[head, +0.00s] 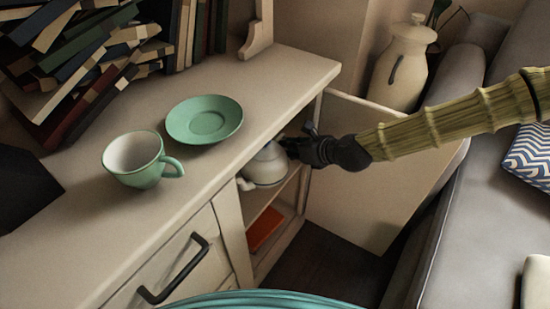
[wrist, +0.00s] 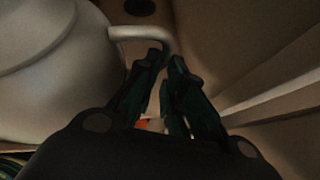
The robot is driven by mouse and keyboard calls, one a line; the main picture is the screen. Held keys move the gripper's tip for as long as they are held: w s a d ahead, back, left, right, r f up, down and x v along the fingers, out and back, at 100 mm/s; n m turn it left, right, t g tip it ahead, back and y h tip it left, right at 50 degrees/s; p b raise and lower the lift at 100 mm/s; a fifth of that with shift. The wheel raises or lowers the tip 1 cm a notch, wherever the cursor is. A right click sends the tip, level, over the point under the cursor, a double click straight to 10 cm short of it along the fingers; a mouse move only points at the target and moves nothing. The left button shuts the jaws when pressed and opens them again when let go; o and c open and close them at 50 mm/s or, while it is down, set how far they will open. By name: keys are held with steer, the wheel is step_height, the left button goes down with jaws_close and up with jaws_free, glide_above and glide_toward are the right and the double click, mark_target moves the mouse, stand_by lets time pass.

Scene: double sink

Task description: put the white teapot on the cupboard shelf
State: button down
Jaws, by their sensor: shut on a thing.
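The white teapot (head: 265,168) is at the mouth of the open cupboard, over its upper shelf (head: 263,198). Its spout points to the lower left and the countertop partly hides its top. I cannot tell whether it touches the shelf. My gripper (head: 291,147) reaches in from the right and is shut on the teapot's handle. In the wrist view the teapot body (wrist: 50,70) fills the left side, and its handle (wrist: 141,36) bends down to my gripper's fingertips (wrist: 165,62).
The cupboard door (head: 380,190) stands open to the right, below my arm. An orange object (head: 264,229) lies on a lower shelf. A green cup (head: 138,160) and green saucer (head: 204,120) sit on the countertop (head: 285,85) above. A grey sofa (head: 470,220) is at the right.

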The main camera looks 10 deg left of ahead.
steer(key=shift+w+a+f+b, duration=0.3)
steer(key=shift+a+f+b, duration=0.45)
steer(key=shift+f, duration=0.3)
steer(key=shift+w+a+f+b, duration=0.35)
steer(key=shift+a+f+b, duration=0.2)
steer(key=shift+a+f, duration=0.35)
steer(key=shift+w+a+f+b, duration=0.3)
steer(key=shift+a+f+b, duration=0.4)
steer(key=shift+f, duration=0.45)
steer(key=shift+w+a+f, duration=0.1)
steer(key=shift+a+f, duration=0.05)
steer(key=shift+f, duration=0.2)
steer(key=shift+f, duration=0.15)
steer(key=c, duration=1.5)
jaws_free()
